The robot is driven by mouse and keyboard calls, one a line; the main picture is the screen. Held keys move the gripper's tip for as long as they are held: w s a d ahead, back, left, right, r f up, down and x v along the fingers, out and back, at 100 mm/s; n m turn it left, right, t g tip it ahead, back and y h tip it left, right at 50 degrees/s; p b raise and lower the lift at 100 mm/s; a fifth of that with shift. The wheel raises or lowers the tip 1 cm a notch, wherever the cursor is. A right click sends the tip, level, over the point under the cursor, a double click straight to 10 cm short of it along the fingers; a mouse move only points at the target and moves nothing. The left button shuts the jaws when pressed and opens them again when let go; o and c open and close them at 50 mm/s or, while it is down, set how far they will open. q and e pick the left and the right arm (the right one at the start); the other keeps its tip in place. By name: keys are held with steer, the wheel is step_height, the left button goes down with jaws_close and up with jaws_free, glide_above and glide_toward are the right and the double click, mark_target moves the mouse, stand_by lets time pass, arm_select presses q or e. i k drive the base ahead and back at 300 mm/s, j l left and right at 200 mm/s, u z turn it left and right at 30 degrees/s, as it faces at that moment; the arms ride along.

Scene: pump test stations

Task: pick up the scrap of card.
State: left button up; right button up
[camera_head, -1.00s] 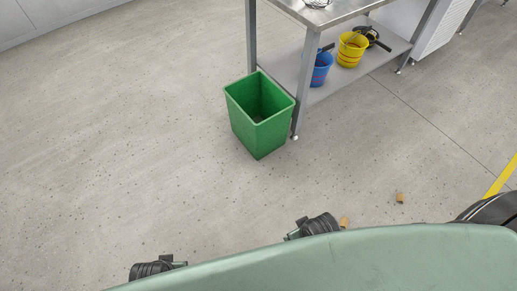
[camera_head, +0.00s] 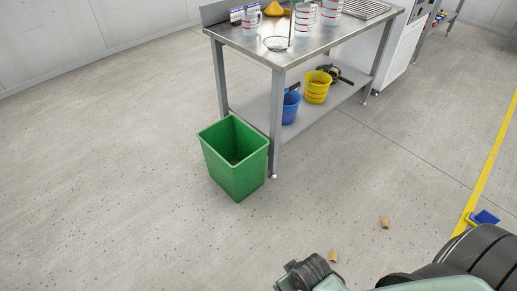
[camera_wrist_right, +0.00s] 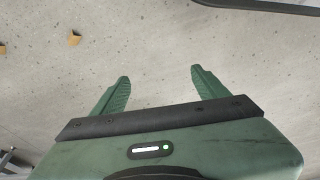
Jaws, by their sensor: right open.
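Two small brown scraps of card lie apart on the floor in the head view. One scrap (camera_head: 385,223) is farther off, and the other scrap (camera_head: 334,256) is close to my base. My left gripper is not in view.
A green bin (camera_head: 236,163) stands on the floor beside a steel bench (camera_head: 262,52). The bench's lower shelf holds a blue bucket (camera_head: 290,108) and a yellow bucket (camera_head: 317,88). A blue dustpan-like object (camera_head: 485,218) lies by the yellow floor line (camera_head: 497,152). Floor around the scraps is clear.

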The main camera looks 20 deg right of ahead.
mark_target(383, 222)
steer(key=z, duration=2.2)
steer(key=i+l, duration=0.1)
